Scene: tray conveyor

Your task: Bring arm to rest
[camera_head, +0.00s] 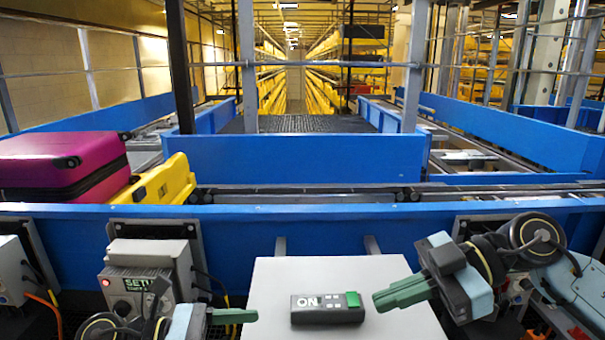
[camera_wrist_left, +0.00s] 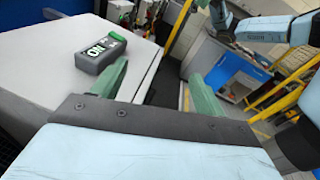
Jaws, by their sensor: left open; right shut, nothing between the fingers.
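My right gripper (camera_head: 401,293) has green fingers and is shut and empty. Its tips are just right of a dark control box (camera_head: 328,308) with a green end and an "ON" label. The control box lies on a white table (camera_head: 272,280), and it also shows at the upper left in the left wrist view (camera_wrist_left: 101,53). My left gripper (camera_head: 232,316) is low, at the left side of the white table. In the left wrist view its two green fingers (camera_wrist_left: 160,92) are apart with nothing between them.
A magenta suitcase (camera_head: 62,165) lies in a yellow tray (camera_head: 172,180) on the conveyor behind the blue wall (camera_head: 330,228). A grey "SETUP" box (camera_head: 145,275) stands left of the table. The table's surface around the control box is clear.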

